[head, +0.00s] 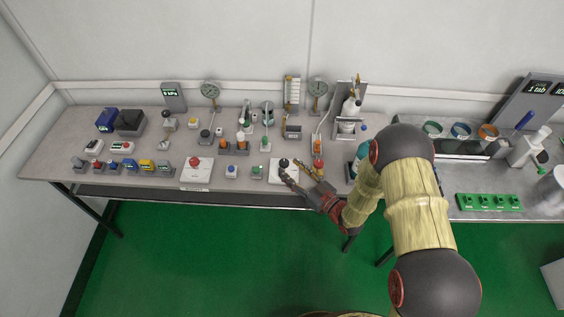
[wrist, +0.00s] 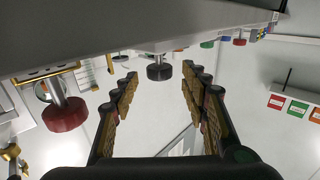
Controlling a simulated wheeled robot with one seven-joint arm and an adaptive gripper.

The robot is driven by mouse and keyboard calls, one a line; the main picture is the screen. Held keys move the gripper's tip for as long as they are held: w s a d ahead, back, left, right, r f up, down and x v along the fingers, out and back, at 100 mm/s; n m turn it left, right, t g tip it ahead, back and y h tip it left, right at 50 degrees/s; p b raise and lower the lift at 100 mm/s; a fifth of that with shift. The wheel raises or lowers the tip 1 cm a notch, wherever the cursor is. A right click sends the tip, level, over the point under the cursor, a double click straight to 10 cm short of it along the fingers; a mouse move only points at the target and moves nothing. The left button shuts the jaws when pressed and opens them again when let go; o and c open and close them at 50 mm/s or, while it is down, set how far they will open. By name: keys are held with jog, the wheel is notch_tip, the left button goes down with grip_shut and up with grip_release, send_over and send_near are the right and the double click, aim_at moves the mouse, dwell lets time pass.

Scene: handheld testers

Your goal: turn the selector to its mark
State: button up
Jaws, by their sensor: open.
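A black round knob (head: 283,163) stands on a white box (head: 276,174) near the front edge of the bench; it looks like the selector. In the wrist view a dark knob (wrist: 160,71) on a short stem shows beyond and between the fingertips. No mark can be made out on it. My gripper (head: 300,178) is open, in front and to the right of the box, its fingers pointing toward the knob. In the wrist view my gripper (wrist: 158,85) is empty, with the fingers on both sides of the knob's line and apart from it.
A white box with a red button (head: 195,161) and several small testers stand left on the bench. Gauges and a bottle stand (head: 347,115) are behind. A green block (head: 489,202) lies right.

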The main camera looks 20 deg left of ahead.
aim_at(284, 162)
jog(key=shift+b+x, duration=0.35)
jog(key=shift+x, duration=1.85)
jog(key=c, duration=1.1)
